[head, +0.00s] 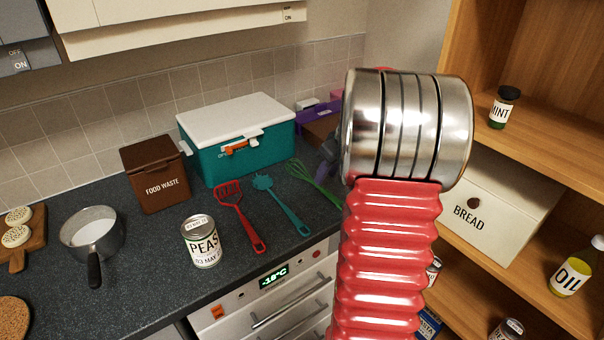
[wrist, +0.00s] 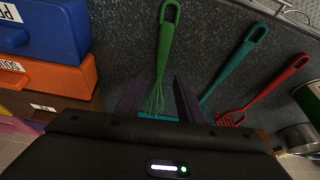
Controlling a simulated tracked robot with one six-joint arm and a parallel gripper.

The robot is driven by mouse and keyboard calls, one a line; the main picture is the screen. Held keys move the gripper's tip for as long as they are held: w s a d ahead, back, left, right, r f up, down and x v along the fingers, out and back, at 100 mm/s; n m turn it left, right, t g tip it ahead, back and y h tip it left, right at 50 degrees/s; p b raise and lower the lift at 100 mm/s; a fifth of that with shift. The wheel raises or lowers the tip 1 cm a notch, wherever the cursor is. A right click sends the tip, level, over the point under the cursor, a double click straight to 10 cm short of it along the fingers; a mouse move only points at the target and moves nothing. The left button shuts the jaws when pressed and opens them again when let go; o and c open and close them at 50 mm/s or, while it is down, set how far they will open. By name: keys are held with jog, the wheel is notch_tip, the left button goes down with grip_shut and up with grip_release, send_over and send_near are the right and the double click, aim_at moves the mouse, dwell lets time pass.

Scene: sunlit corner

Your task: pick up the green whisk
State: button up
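The green whisk (head: 316,180) lies on the dark countertop, to the right of a teal utensil, in the head view. Its far right end is partly hidden by my arm. In the wrist view the whisk (wrist: 166,45) has its looped handle at the top and its wires between my two dark purple fingers. My gripper (wrist: 158,85) is open, with a finger on each side of the wires. Whether the fingers touch the whisk cannot be told. In the head view my gripper (head: 328,162) is mostly hidden behind my red and silver arm.
A teal utensil (head: 283,207) and a red spatula (head: 239,217) lie left of the whisk. A teal cooler (head: 240,150) stands behind them. A can of peas (head: 201,243) stands front left. Blue (wrist: 45,30) and orange (wrist: 54,84) boxes stand left in the wrist view.

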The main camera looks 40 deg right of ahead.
aim_at(321, 187)
jog(key=shift+w+f, duration=0.1)
jog(key=shift+f, duration=0.15)
jog(key=shift+x, duration=2.6)
jog(key=shift+w, duration=0.1)
jog(key=shift+c, duration=0.3)
grip_shut()
